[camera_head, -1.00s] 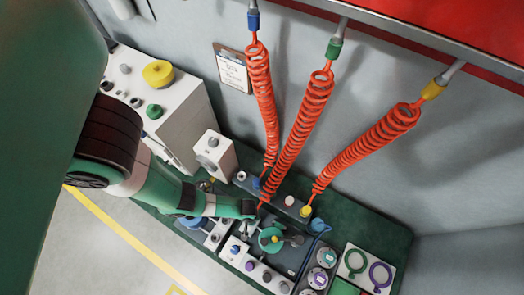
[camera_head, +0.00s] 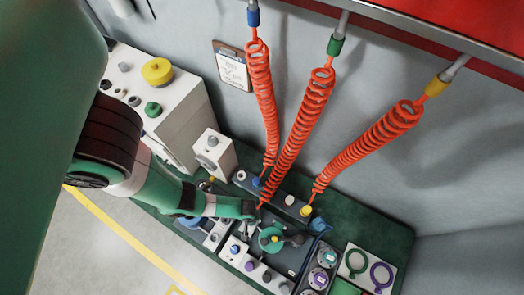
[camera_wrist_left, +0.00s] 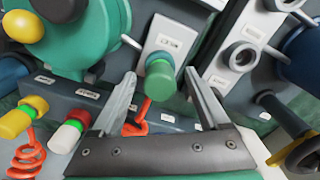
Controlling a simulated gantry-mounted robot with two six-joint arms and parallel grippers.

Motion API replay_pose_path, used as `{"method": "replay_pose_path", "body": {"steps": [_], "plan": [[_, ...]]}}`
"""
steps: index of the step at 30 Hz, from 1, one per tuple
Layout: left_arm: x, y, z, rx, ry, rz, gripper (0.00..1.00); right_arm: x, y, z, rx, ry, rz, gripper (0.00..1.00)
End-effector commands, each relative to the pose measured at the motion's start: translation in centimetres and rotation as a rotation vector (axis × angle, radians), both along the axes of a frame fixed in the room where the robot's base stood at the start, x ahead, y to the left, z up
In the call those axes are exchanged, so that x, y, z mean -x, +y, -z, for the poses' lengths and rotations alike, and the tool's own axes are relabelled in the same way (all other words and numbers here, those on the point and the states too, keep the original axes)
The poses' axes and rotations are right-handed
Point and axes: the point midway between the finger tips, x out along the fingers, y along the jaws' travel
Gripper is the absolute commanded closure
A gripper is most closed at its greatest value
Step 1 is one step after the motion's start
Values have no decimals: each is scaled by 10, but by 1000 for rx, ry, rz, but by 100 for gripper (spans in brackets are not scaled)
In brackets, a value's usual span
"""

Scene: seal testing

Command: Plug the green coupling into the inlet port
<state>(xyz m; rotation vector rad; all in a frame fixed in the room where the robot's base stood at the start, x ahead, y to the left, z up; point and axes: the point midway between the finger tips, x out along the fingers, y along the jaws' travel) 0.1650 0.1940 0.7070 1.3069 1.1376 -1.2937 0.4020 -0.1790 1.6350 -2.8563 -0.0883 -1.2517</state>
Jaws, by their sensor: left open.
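The green coupling (camera_wrist_left: 160,82) is in the left wrist view, at the front of a white labelled plate (camera_wrist_left: 172,38), with its grey-green collar end toward the plate. An orange hose (camera_wrist_left: 140,122) shows behind and below it. I cannot tell whether it is fully seated in a port there. My left gripper (camera_wrist_left: 160,76) is open, with one finger on each side of the coupling and visible gaps to both. In the head view my left gripper (camera_head: 256,209) is low over the bench fixture and its fingers are too small to make out. The label text is unreadable, so I cannot tell which port is the inlet.
A ringed grey port (camera_wrist_left: 240,56) stands on a white block to the right. Yellow (camera_wrist_left: 17,122) and red-white (camera_wrist_left: 68,134) caps are at left. Three coiled orange hoses (camera_head: 300,115) hang over the bench. A white box (camera_head: 213,153) stands behind my arm.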

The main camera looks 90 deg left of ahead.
Motion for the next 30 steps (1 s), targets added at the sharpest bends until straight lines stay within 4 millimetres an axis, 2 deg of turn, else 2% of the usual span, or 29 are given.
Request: {"method": "replay_pose_path", "body": {"steps": [5,12,16,21,30], "plan": [[0,0,-25,0,-1,0,22,0,0,-18,0,0,0,50],[1,0,-83,0,0,0,22,0,0,-72,0,0,0,50],[1,0,-104,0,0,0,22,0,0,-93,0,0,0,50],[1,0,-116,0,0,0,22,0,0,-105,0,0,0,50],[1,0,-115,0,0,0,22,0,0,-104,0,0,0,50]]}}
